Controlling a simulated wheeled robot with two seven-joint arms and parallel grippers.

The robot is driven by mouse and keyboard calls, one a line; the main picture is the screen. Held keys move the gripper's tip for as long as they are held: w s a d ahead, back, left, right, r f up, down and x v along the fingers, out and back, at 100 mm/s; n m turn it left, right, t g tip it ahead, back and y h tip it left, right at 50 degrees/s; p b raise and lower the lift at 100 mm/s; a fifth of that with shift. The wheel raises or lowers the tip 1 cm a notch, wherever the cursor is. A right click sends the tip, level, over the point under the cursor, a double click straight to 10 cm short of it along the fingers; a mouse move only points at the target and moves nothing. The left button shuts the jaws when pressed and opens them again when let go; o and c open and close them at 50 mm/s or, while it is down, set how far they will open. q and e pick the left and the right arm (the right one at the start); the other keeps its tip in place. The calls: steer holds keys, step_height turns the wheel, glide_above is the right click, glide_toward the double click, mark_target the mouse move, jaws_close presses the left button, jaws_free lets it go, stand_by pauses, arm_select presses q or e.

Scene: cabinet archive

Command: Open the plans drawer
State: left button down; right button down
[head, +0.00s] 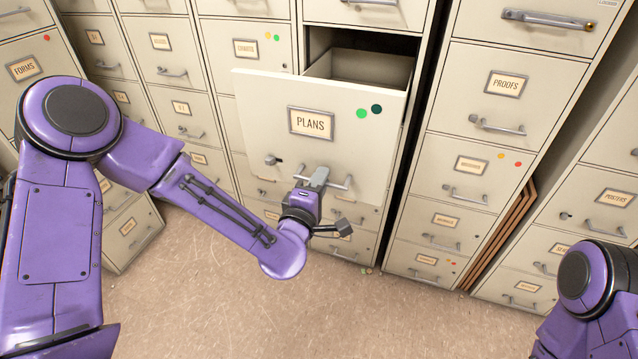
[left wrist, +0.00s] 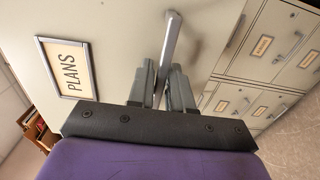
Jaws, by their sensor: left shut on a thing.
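The plans drawer (head: 265,120) is pulled well out of its cabinet, and its empty-looking inside (head: 365,68) shows behind the front. The front carries the PLANS label (head: 310,123), a light green dot and a dark green dot. Its metal bar handle (head: 342,185) is low on the front. My left gripper (head: 318,178) is shut on this handle; in the left wrist view the fingers (left wrist: 163,85) close around the handle bar (left wrist: 171,40), beside the PLANS label (left wrist: 67,70). My right gripper is out of view; only part of my right arm shows at the lower right.
Closed drawers flank the open one, such as the PROOFS drawer (head: 490,85) to the right and the FORMS drawer (head: 25,70) at far left. Brown flat boards (head: 500,235) lean between cabinets at the right. The floor (head: 220,310) in front is mostly clear.

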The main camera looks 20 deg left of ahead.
arm_select(q)
steer(key=shift+s, duration=0.3)
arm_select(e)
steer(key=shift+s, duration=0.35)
arm_select(q)
steer(key=c, duration=1.1)
jaws_free()
steer(key=s+p, duration=0.2)
steer(key=s, duration=0.3)
steer(key=s+p, duration=0.3)
steer(key=s, duration=0.2)
steer(key=shift+s+a+p, duration=0.2)
steer(key=shift+s+p, duration=0.05)
steer(key=shift+p, duration=0.1)
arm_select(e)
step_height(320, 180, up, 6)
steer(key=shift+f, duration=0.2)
